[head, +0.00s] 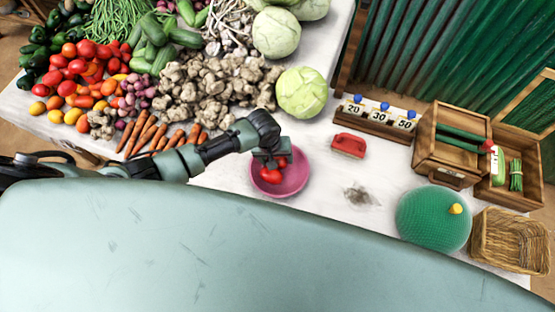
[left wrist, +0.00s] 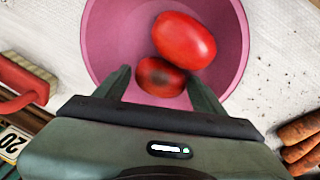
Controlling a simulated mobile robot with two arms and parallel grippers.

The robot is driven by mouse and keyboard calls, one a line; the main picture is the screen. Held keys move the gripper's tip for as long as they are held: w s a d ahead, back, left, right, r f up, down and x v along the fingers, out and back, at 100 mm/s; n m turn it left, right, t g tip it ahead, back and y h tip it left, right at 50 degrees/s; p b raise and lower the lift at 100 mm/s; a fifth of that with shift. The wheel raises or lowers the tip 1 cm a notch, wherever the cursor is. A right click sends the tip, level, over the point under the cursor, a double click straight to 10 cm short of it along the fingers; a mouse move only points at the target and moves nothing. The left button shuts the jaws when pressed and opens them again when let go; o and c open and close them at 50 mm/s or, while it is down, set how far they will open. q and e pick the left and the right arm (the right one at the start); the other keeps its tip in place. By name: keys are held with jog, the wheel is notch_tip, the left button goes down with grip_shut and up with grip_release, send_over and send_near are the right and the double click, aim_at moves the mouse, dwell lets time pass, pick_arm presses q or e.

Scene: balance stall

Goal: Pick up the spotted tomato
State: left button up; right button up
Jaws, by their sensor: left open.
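A pink bowl (head: 291,186) stands on the white table with red tomatoes in it. In the left wrist view the bowl (left wrist: 112,40) holds a spotted tomato (left wrist: 160,78) with a dark patch and a larger plain red tomato (left wrist: 184,40) touching or close beside it. My left gripper (head: 270,163) is over the bowl, pointing down. In the left wrist view its open fingers (left wrist: 160,88) lie on either side of the spotted tomato, with nothing clearly gripped. In the head view the gripper partly hides the tomatoes (head: 272,176). My right gripper is not in view.
A red brush (head: 349,145) lies right of the bowl, below a rack of number cards (head: 380,120). A green dome (head: 434,218), a wicker basket (head: 508,240) and a wooden box (head: 450,150) stand at the right. Carrots (head: 140,135) and other vegetables fill the left.

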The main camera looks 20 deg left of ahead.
pick_arm(q)
jog(key=c, duration=1.2)
jog(key=shift+o, duration=0.2)
jog(key=shift+r, duration=0.15)
